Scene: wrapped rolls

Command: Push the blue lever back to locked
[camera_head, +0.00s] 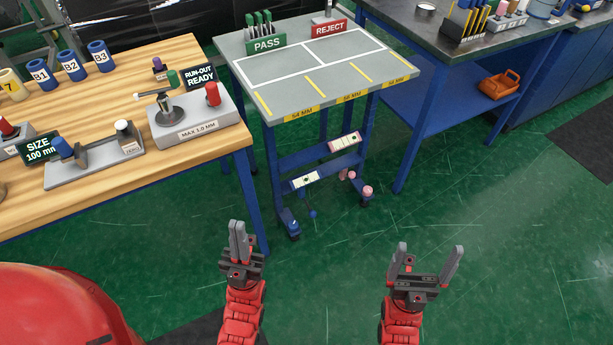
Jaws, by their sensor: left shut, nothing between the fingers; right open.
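The small grey-topped cart (285,72) stands ahead of me on dark blue legs. A small blue knob-ended piece (312,213) hangs low on it, below a white label plate (305,180); this may be the blue lever. It is too small to tell its setting. A blue part (292,225) also shows at the cart's front left foot. My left gripper (238,228) is shut and empty, left of and nearer than these parts, apart from them. My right gripper (430,250) is open and empty, to the right of them over the floor.
Pink knobs (368,190) sit at the cart's right foot, below a second label plate (345,141). A wooden bench (110,190) with gauges stands at left. A blue workbench (440,140) is behind right. Green floor (480,270) is clear at right.

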